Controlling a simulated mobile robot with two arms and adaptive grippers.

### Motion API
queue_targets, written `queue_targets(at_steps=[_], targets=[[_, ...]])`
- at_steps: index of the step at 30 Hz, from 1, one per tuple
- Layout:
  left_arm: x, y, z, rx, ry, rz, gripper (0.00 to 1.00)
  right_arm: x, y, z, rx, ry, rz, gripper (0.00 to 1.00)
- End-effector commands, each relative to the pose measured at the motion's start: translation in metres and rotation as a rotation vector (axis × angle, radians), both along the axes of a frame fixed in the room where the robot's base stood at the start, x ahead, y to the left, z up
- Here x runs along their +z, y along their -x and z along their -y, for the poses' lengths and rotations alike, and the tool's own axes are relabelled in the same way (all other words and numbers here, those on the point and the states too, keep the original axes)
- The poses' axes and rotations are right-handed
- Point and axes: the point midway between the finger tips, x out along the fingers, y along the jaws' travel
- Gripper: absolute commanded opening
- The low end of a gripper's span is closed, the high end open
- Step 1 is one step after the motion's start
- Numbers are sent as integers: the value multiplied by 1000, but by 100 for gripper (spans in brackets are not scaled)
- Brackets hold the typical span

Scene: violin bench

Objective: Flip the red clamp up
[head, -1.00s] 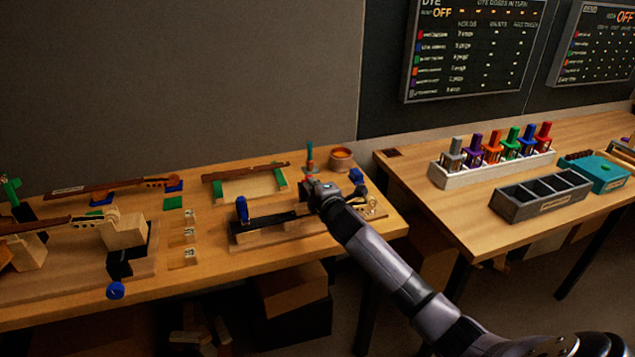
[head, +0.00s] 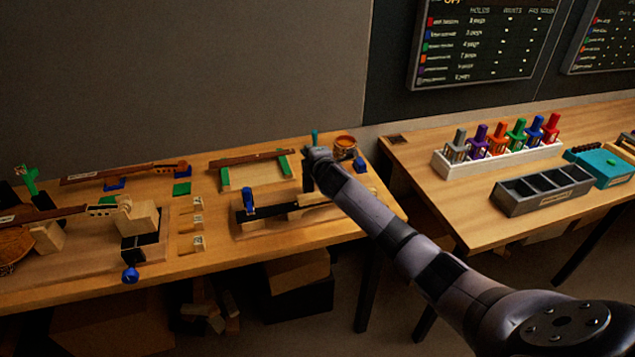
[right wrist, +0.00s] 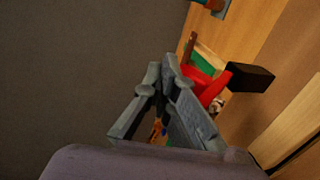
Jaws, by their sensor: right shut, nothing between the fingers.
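The red clamp (right wrist: 214,90) shows in the right wrist view as a bright red angled piece, just right of my fingertips, beside a black block (right wrist: 250,77) and a green piece. I cannot tell whether it touches my fingers. In the head view I cannot make out the red clamp; my right gripper and arm cover that part of the bench. My right gripper (head: 309,180) points down over the right part of the left bench. It is shut and empty, and its fingers (right wrist: 166,72) meet at the tips in the wrist view. My left gripper is out of view.
A wooden fixture (head: 262,229) with an upright blue clamp (head: 249,201) lies left of my gripper. A neck on a green-ended cradle (head: 252,178) lies behind. A round orange-topped pot (head: 346,146) and blue block (head: 360,165) stand close on the right.

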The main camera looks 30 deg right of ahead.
Motion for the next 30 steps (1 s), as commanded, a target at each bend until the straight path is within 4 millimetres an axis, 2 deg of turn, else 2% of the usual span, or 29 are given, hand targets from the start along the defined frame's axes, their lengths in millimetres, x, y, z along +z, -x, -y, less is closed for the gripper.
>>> queue_targets(at_steps=[9,30], targets=[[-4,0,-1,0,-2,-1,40,2,-25,1,0,-1,-1,0],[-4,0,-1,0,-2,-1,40,2,-25,1,0,0,0,0]])
